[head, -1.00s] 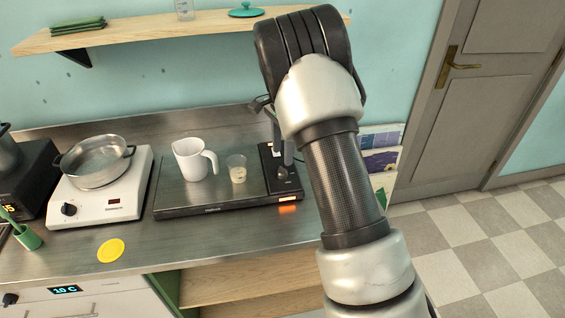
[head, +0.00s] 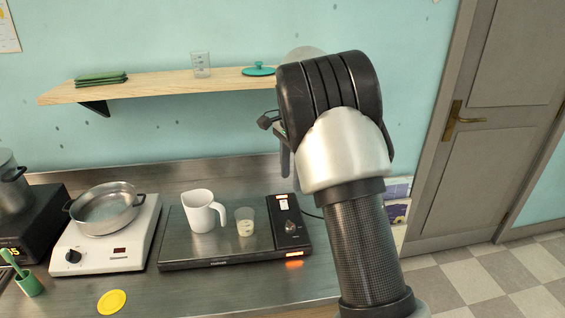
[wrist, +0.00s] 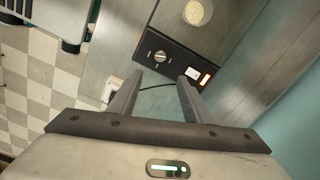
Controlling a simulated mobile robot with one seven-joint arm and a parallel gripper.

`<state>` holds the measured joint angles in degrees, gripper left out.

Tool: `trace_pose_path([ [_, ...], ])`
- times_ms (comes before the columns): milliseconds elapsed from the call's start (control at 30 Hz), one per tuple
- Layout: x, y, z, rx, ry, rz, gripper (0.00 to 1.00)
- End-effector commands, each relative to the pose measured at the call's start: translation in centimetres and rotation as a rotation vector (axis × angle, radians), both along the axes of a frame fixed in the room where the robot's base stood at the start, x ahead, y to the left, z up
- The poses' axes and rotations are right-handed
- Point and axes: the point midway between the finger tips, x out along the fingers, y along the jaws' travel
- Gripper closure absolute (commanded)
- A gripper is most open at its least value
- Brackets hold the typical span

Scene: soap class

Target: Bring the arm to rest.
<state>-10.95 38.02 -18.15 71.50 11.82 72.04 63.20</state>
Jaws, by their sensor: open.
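My gripper (wrist: 158,82) shows in the wrist view with its two dark fingers apart and nothing between them. Behind the fingers are the black control panel with a knob (wrist: 158,56) and the metal counter. In the head view my arm rises at the right of the picture and hides most of the gripper. Only a dark finger and a small part show left of the wrist, above the control panel (head: 288,228). The gripper appears clear of the counter things.
A white jug (head: 199,213) and small beaker (head: 245,224) stand on the flat plate (head: 190,250). A steel pan (head: 106,212) sits on a white hotplate (head: 90,253). A yellow disc (head: 111,302) lies in front. A wooden shelf (head: 160,91) is above; a door (head: 490,130) is right.

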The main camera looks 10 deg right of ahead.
Motion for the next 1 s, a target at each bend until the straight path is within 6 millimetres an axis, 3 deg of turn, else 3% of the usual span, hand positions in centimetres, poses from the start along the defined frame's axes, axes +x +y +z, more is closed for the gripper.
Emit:
trace_pose_path([
  [167, -3.2, -0.6, 5.5, 0.029, -0.063, 0.112, 0.55],
  [300, -8.6, -0.9, 11.0, 0.045, -0.147, 0.296, 0.55],
  [500, -17.5, -0.6, 16.1, 0.002, -0.272, 0.595, 0.55],
  [633, -23.5, -0.3, 17.5, -0.068, -0.345, 0.795, 0.55],
  [800, -29.8, -0.1, 17.1, -0.19, -0.405, 1.026, 0.55],
  [1000, -33.4, -0.1, 15.7, -0.289, -0.426, 1.176, 0.55],
])
